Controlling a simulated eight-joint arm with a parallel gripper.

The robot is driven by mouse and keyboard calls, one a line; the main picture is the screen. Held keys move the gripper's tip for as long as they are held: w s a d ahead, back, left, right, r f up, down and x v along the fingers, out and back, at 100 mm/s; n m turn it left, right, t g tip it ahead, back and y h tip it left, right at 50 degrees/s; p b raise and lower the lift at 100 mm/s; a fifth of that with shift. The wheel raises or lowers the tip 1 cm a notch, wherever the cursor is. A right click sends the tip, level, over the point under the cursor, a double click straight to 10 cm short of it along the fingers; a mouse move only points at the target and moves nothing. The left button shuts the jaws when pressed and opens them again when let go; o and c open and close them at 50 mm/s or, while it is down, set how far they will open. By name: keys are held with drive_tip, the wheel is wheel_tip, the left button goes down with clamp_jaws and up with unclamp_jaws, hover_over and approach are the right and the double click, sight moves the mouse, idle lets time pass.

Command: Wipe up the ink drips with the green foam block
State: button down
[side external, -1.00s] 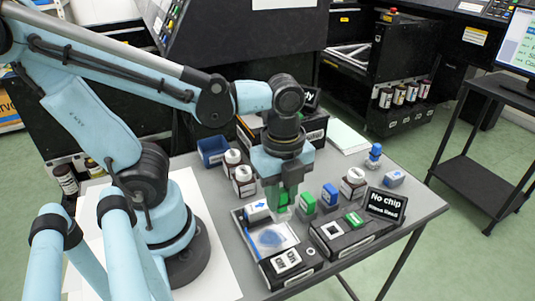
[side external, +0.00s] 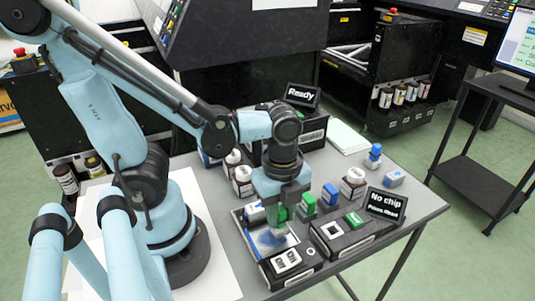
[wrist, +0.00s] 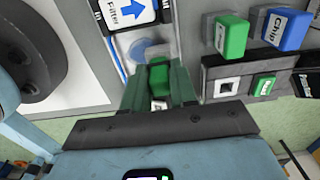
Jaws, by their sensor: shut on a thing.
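My gripper (side external: 277,224) is shut on the green foam block, which shows between the fingers in the wrist view (wrist: 158,77). The gripper is low over the front-left tray (side external: 294,239). A blue ink smear (side external: 270,241) lies on the tray's pale surface, directly below and beside the fingers. In the wrist view the smear (wrist: 150,51) is just beyond the block. I cannot tell whether the block touches the tray. The fingers hide part of the block and smear.
A white-and-blue filter block (wrist: 130,12) sits at the tray's far end. A green block (side external: 306,203) and blue block (side external: 329,194) stand to the right, behind a black chip box (side external: 340,238). A black switch box (side external: 290,266) is in front. White-capped bottles (side external: 243,181) stand behind.

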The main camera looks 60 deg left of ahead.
drive_tip(key=shift+f, duration=0.6)
idle(0.7)
drive_tip(key=shift+s, duration=0.1)
drive_tip(key=shift+s, duration=1.9)
drive_tip(key=shift+w, duration=0.1)
drive_tip(key=shift+w, duration=0.9)
drive_tip(key=shift+w, duration=0.15)
drive_tip(key=shift+w, duration=0.85)
drive_tip(key=shift+s, duration=1)
